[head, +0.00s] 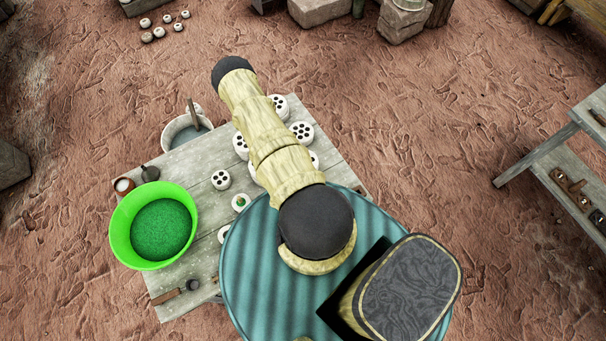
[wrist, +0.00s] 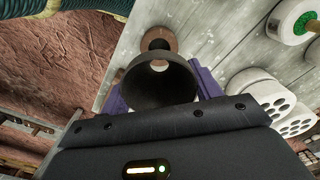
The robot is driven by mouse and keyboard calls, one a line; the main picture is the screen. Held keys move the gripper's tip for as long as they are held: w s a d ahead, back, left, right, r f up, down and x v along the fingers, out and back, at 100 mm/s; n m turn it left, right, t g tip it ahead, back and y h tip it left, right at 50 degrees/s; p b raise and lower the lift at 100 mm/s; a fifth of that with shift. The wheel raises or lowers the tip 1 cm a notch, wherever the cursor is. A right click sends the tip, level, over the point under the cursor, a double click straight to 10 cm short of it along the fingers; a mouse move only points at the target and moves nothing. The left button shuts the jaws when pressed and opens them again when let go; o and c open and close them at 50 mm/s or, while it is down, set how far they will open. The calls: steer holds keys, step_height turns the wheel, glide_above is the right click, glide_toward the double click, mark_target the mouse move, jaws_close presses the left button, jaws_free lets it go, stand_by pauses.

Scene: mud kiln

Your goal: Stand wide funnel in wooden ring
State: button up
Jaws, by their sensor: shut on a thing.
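In the wrist view my gripper (wrist: 161,90) has its purple fingers on both sides of a dark wide funnel (wrist: 150,88) and is shut on it. The funnel's wide mouth faces the camera, and a small pale opening shows inside it. A brown wooden ring (wrist: 158,35) lies on the grey plank table just beyond the funnel's far rim, partly covered by it. I cannot tell whether the funnel touches the ring. In the head view my arm hides the gripper, funnel and ring.
The plank table (head: 190,167) holds a green tub (head: 117,232) of green grains and several white pierced discs (head: 221,180). More pierced discs (wrist: 288,108) stand close to the right of my gripper. A grey bucket (head: 172,138) stands at the table's far left edge.

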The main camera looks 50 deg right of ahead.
steer(key=shift+f+b, duration=1.45)
steer(key=shift+f, duration=0.8)
steer(key=shift+f+b, duration=0.35)
steer(key=shift+f, duration=0.25)
stand_by(0.9)
steer(key=o, duration=1.1)
steer(key=shift+c, duration=0.2)
step_height(320, 180, up, 7)
steer(key=p, duration=0.5)
steer(key=shift+p, duration=0.35)
steer(key=w+a+r+n+t+b, duration=0.15)
steer(key=w+r+n+b, duration=0.45)
steer(key=w+r, duration=1)
steer(key=a+r+n+b, duration=0.2)
steer(key=a+r, duration=0.3)
steer(key=r, duration=0.3)
steer(key=s+a+r+n+t+b, duration=0.1)
steer(key=a+r+n+b, duration=0.2)
steer(key=r, duration=0.5)
steer(key=shift+s+a+n, duration=0.3)
steer(key=shift+a+n, duration=0.2)
steer(key=shift+a, duration=0.65)
